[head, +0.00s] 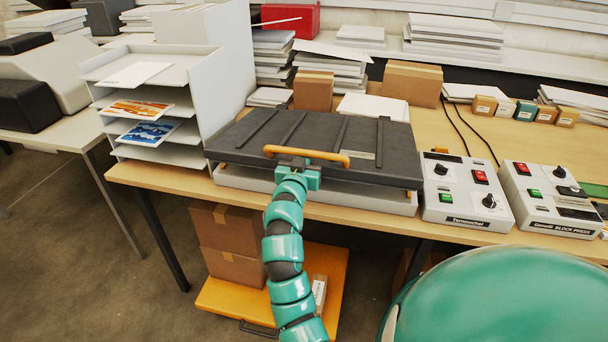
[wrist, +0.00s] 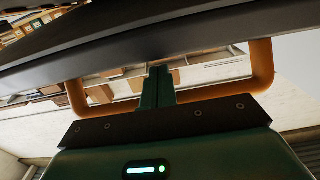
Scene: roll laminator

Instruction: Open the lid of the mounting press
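The mounting press stands on the wooden table, with a dark ribbed lid (head: 365,135) over a light grey base (head: 245,180). An orange handle (head: 335,157) sits at the lid's front edge. My gripper (head: 302,168) is at the handle's middle, its fingers passing beneath the bar. In the wrist view the fingers (wrist: 158,83) are close together, crossing the orange handle (wrist: 261,70), with the dark lid (wrist: 200,38) beyond. Nothing shows between them.
Two control boxes (head: 465,190) (head: 550,195) stand right of the press. A white paper rack (head: 205,95) stands to its left. Cardboard boxes (head: 313,90) (head: 412,82) and paper stacks are behind it. An orange platform (head: 225,298) with cartons is below the table.

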